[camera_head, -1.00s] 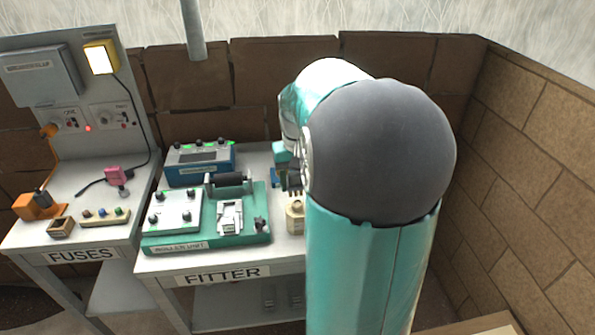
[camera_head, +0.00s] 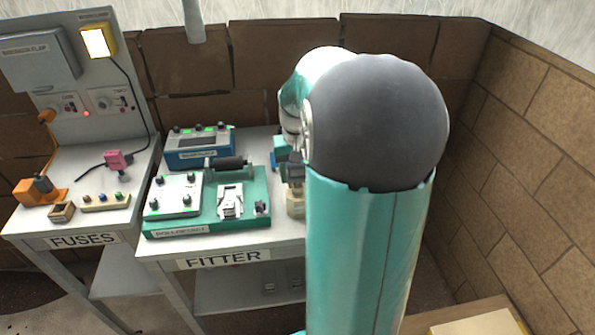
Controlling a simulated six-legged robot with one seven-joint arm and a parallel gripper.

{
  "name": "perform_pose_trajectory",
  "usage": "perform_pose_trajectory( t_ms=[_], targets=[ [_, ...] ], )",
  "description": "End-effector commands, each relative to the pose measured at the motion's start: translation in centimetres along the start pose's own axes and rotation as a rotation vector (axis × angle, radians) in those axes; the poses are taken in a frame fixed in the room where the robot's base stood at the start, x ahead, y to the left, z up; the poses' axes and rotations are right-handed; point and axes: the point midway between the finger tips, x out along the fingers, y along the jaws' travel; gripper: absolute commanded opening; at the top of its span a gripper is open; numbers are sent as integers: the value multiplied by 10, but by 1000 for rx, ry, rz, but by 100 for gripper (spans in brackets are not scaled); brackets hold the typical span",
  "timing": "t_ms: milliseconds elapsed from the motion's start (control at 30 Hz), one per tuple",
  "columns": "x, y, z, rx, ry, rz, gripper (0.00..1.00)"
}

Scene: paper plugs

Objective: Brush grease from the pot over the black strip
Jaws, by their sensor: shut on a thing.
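My gripper (camera_head: 295,172) is partly hidden behind my own arm, at the right end of the FITTER bench. It points down, just above a cream pot (camera_head: 295,203), which my arm also partly covers. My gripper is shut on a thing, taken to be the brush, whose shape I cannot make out. I cannot tell whether it dips into the pot. A black roller-like piece (camera_head: 228,164) lies across the back of the green unit, left of my gripper. No flat black strip can be made out clearly.
The green unit (camera_head: 255,218) carries a white box with knobs (camera_head: 174,196) and a white clamp (camera_head: 230,201). A blue device (camera_head: 200,147) stands behind. The FUSES bench (camera_head: 65,223) is at left. Brick walls close the back and right.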

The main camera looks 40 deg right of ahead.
Motion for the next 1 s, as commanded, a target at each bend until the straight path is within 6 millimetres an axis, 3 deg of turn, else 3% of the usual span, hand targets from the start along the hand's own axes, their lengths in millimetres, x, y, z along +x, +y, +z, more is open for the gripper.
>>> perform_pose_trajectory(
  t_ms=[1000],
  targets=[
    [9,0,0,0,0,0,36]
  ],
)
